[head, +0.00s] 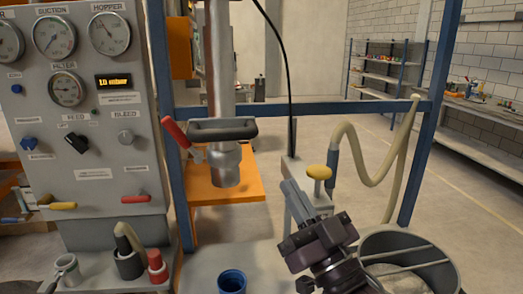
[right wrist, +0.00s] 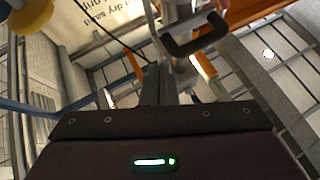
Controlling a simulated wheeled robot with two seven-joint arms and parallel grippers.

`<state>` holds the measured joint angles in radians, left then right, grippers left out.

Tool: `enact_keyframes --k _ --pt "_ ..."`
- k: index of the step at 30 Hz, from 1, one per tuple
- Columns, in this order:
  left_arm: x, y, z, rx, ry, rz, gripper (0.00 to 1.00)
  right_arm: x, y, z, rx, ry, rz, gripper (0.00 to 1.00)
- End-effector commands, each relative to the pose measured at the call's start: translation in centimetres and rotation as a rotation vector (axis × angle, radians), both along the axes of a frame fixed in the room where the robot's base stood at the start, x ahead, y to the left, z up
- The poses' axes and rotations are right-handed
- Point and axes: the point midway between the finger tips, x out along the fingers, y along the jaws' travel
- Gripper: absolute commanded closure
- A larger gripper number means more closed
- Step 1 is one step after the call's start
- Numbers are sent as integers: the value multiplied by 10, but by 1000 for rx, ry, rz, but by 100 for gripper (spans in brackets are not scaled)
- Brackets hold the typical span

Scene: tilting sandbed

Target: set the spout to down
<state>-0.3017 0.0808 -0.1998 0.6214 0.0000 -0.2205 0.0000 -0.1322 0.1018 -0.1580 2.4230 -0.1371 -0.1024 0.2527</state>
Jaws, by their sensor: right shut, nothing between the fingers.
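A grey metal pipe (head: 220,60) comes down at the centre of the head view and ends in a metal nozzle (head: 225,168), which I take for the spout. It hangs roughly upright with its mouth downward. A black bar handle (head: 222,129) crosses it, and a red lever (head: 177,134) sticks out up and left. The handle also shows in the right wrist view (right wrist: 196,42). My right gripper (head: 288,186) is shut and empty, right of the nozzle and apart from it. Its fingers show in the right wrist view (right wrist: 152,84). My left gripper is out of view.
A yellow knob (head: 318,172) on a grey post stands close to my right gripper. A gauge panel (head: 98,160) fills the left. A blue cup (head: 232,281) is below the nozzle, and a grey bin (head: 446,262) is at lower right. Blue frame bars (head: 285,110) run behind.

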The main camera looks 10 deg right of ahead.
Motion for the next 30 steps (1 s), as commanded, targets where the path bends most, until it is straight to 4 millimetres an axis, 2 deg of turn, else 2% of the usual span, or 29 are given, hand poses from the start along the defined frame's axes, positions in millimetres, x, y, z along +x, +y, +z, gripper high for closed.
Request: enact_keyframes --k 1,3,8,14,24,27,30 --pt "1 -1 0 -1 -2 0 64 -8 2 18 24 -80 24 100" --pt "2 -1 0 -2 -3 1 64 -19 4 36 48 -166 52 100" --pt "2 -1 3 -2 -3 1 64 -28 6 55 73 -245 81 100" --pt "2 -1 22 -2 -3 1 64 -12 14 79 73 -247 81 100" --pt "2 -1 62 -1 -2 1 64 31 38 133 73 -245 80 100" --pt "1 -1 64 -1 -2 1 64 39 41 110 71 -235 79 100" --pt "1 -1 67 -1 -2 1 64 43 44 100 71 -238 79 100"
